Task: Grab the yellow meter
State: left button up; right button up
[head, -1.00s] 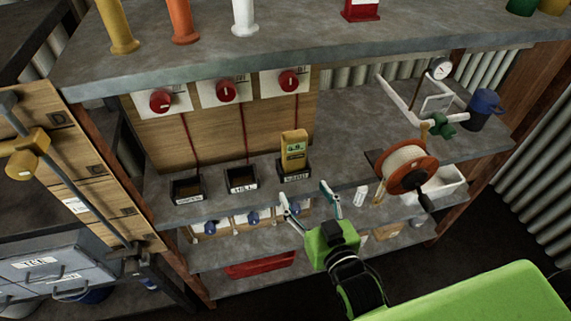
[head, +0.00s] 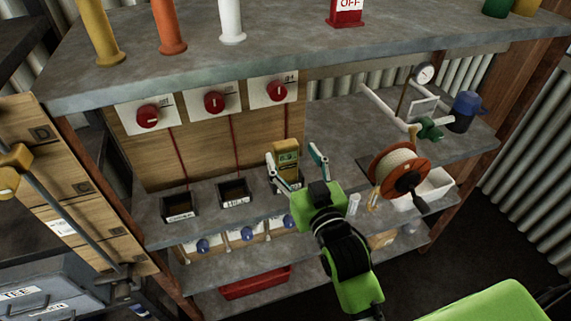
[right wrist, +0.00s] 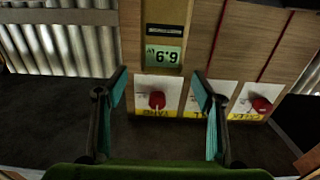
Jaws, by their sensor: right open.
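The yellow meter (head: 287,152) stands upright in a small dark holder on the middle shelf, at the right end of a row of holders. In the right wrist view the meter (right wrist: 164,30) shows upside down with a greenish display, in line with the gap between my fingers. My right gripper (head: 291,156) is open, with its teal-padded fingers spread in front of the meter. They overlap the meter's lower part and the holder in the head view. The right wrist view also shows the open fingers (right wrist: 160,76), and nothing is gripped. My left gripper is not in view.
Two empty dark holders (head: 180,205) (head: 236,191) stand left of the meter. Red knobs (head: 214,102) on white plates are on the board behind. An orange cable reel (head: 402,172) is to the right. The upper shelf (head: 290,50) overhangs above.

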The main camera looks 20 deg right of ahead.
aim_at(288, 150)
jog(key=shift+w+f+b, duration=0.1)
jog(key=shift+w+b, duration=0.2)
jog(key=shift+w, duration=0.15)
jog(key=w+b, duration=0.1)
jog(key=w, duration=0.2)
jog(key=shift+w+a+f+b, duration=0.15)
jog(key=shift+w+b, duration=0.05)
jog(key=shift+b, duration=0.1)
jog(key=shift+w, duration=0.4)
jog(key=shift+s, duration=0.1)
jog(key=c, duration=1.7)
